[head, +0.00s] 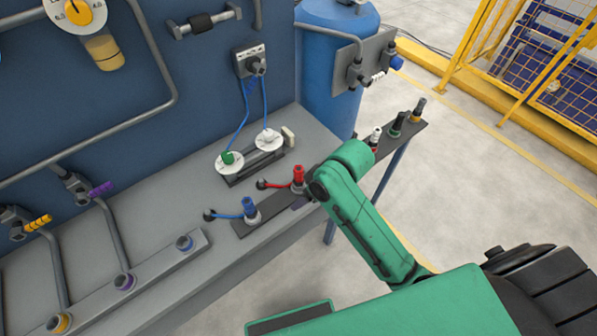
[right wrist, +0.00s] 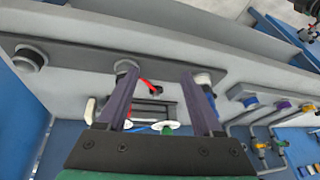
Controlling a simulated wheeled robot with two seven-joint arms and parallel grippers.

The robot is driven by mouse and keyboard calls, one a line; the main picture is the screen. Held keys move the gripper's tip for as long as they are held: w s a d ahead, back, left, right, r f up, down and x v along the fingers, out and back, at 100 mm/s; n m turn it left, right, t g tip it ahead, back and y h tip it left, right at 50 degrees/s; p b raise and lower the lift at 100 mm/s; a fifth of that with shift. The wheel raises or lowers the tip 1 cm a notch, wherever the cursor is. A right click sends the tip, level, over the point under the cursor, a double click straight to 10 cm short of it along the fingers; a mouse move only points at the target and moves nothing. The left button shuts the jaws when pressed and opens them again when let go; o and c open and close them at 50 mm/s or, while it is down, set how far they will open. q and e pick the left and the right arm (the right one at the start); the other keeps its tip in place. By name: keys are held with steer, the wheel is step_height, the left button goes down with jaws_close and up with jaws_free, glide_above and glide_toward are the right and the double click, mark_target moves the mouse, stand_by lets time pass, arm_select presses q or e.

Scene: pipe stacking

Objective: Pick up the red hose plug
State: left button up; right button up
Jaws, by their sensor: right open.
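The red hose plug (head: 298,175) stands upright in a holder on the dark strip along the bench, with a short red hose running left to the bench. In the right wrist view its red hose (right wrist: 148,84) shows between the fingers, while the plug is mostly hidden behind the left finger. My right gripper (right wrist: 158,76) is open, with nothing held between its fingers. In the head view my green right arm reaches to just beside the plug; the gripper is largely hidden, with only a dark purple bit (head: 300,204) showing. My left gripper is not in view.
A blue hose plug (head: 250,207) stands left of the red one. White, green and orange-marked plugs (head: 397,124) stand right along the strip, beyond my arm. Two white discs (head: 268,139) with blue hoses lie behind. A blue tank (head: 335,75) stands at the back.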

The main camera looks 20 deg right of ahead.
mark_target(299, 168)
steer(key=w+a+r+n+g, duration=0.2)
steer(key=w+a+r+n, duration=0.2)
steer(key=r+n, duration=0.15)
steer(key=w+d+r+n+g+h, duration=0.1)
steer(key=w+d+r+n+h, duration=0.2)
steer(key=r, duration=0.4)
steer(key=shift+m, duration=0.75)
steer(key=f+p, duration=0.1)
steer(key=f, duration=0.3)
steer(key=w+d+f+p, duration=0.1)
steer(key=f, duration=0.4)
steer(key=f+p, duration=0.1)
steer(key=f, duration=0.4)
steer(key=shift+w+d+f, duration=0.15)
steer(key=shift+d, duration=0.15)
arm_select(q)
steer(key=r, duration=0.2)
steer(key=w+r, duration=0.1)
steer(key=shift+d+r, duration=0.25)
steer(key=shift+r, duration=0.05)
arm_select(e)
jaws_close()
